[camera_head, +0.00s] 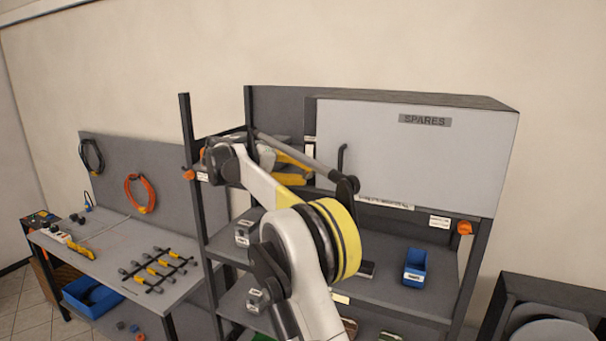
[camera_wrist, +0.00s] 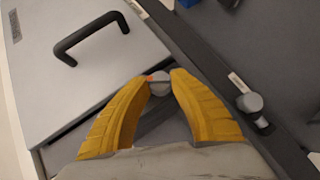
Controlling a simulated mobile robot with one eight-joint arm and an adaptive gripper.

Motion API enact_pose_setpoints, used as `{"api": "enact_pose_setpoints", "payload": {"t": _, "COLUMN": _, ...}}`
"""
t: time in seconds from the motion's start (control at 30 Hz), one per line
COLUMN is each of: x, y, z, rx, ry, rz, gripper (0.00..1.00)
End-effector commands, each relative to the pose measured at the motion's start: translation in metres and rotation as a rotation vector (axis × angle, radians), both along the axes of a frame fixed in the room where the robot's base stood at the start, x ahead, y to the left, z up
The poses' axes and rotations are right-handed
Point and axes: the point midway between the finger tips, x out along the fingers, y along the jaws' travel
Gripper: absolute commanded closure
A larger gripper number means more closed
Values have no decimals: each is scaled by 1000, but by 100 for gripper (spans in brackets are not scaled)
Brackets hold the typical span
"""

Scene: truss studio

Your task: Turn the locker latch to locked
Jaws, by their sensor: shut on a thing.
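The grey locker (camera_head: 430,160) marked SPARES sits at the top of the shelf rack. Its pale door with a black bar handle (camera_wrist: 92,34) fills the upper left of the wrist view. The latch (camera_wrist: 159,88) is a small round grey knob with an orange-red mark, by the door's edge. My gripper (camera_wrist: 160,78) has its two yellow fingertips closed on either side of this knob. In the head view my gripper (camera_head: 308,172) is at the locker's left end, and the latch cannot be made out there. The latch's exact angle is hard to read.
A second grey knob (camera_wrist: 250,102) sits on the dark rack post, beside a white label. A workbench (camera_head: 125,262) with tools stands at the left.

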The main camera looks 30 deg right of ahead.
Motion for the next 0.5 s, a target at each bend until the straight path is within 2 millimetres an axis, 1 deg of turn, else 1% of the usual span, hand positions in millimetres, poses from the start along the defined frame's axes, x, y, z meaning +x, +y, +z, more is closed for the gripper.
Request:
{"api": "enact_pose_setpoints", "payload": {"t": 0.2, "x": 0, "y": -1, "z": 1, "rx": -3, "ry": 0, "rz": -1, "gripper": 100}}
{"api": "enact_pose_setpoints", "payload": {"t": 0.23, "x": 0, "y": -1, "z": 1, "rx": -3, "ry": 0, "rz": -1, "gripper": 67}}
{"api": "enact_pose_setpoints", "payload": {"t": 0.27, "x": 0, "y": -1, "z": 1, "rx": -3, "ry": 0, "rz": -1, "gripper": 62}}
{"api": "enact_pose_setpoints", "payload": {"t": 0.5, "x": 0, "y": 0, "z": 0, "rx": -2, "ry": 0, "rz": -1, "gripper": 62}}
